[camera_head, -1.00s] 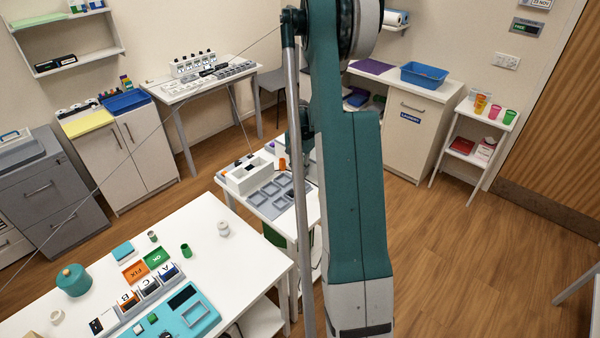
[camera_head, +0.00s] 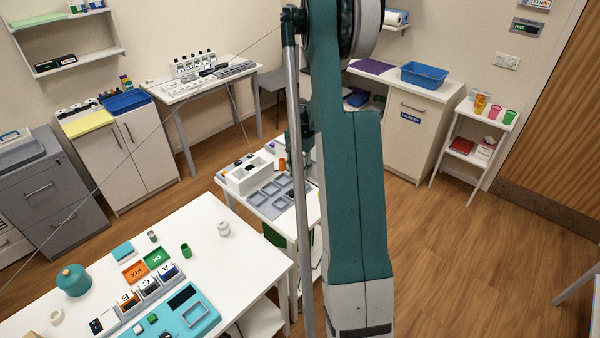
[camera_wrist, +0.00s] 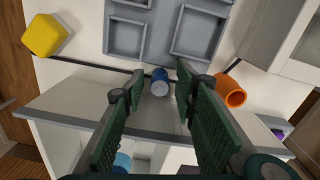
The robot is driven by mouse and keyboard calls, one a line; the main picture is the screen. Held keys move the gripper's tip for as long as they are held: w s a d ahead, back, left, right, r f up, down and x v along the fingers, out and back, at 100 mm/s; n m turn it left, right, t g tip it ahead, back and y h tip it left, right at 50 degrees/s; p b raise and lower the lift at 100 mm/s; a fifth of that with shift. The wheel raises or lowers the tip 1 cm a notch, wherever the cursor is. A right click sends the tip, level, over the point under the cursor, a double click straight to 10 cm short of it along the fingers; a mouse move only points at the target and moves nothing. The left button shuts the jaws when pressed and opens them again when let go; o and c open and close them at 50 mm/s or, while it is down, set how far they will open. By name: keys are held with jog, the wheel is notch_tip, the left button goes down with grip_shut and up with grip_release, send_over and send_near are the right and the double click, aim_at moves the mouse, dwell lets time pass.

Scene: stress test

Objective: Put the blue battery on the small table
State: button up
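The blue battery (camera_wrist: 160,80), a small blue cylinder with a pale end, is on a white tabletop in the wrist view, close to the table's grey front edge. My gripper (camera_wrist: 160,73) is open, its two green-padded fingers on either side of the battery in the picture. I see a gap on both sides; whether the fingertips are level with it or above it I cannot tell. In the head view the white table (camera_head: 233,199) is in the middle, and my arm hides the battery and fingertips.
An orange cup (camera_wrist: 230,91) stands just right of the right finger. A grey compartment tray (camera_wrist: 164,45) lies beyond the battery. A yellow block (camera_wrist: 45,35) is at the left, a white box (camera_wrist: 290,40) at the right. A larger white worktable (camera_head: 215,265) stands in front.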

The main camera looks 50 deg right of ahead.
aim_at(300, 169)
notch_tip(300, 169, up, 12)
jog(key=shift+f, duration=0.2)
dwell(0.4)
dwell(0.5)
jog(key=shift+a, duration=0.1)
jog(key=s+a+r+n+t, duration=0.1)
jog(key=a+r+n, duration=0.1)
jog(key=a+r, duration=0.6)
jog(key=s+a+r+n+t+h, duration=0.1)
jog(key=s+a+r+n, duration=0.2)
jog(key=a, duration=0.9)
jog(key=a+r+n+t, duration=0.1)
jog(key=a+r+n, duration=0.1)
jog(key=a+r, duration=0.7)
jog(key=s+a+f+n+t, duration=0.1)
jog(key=s+a+n, duration=0.3)
jog(key=s+a, duration=0.5)
jog(key=s+a+f+n+t+y, duration=0.1)
jog(key=s+a+n+t, duration=0.2)
jog(key=s+a, duration=0.6)
jog(key=a+n, duration=0.1)
jog(key=a, duration=0.5)
jog(key=shift+a+f+n, duration=0.15)
jog(key=shift+a+n, duration=0.2)
jog(key=shift+n, duration=0.05)
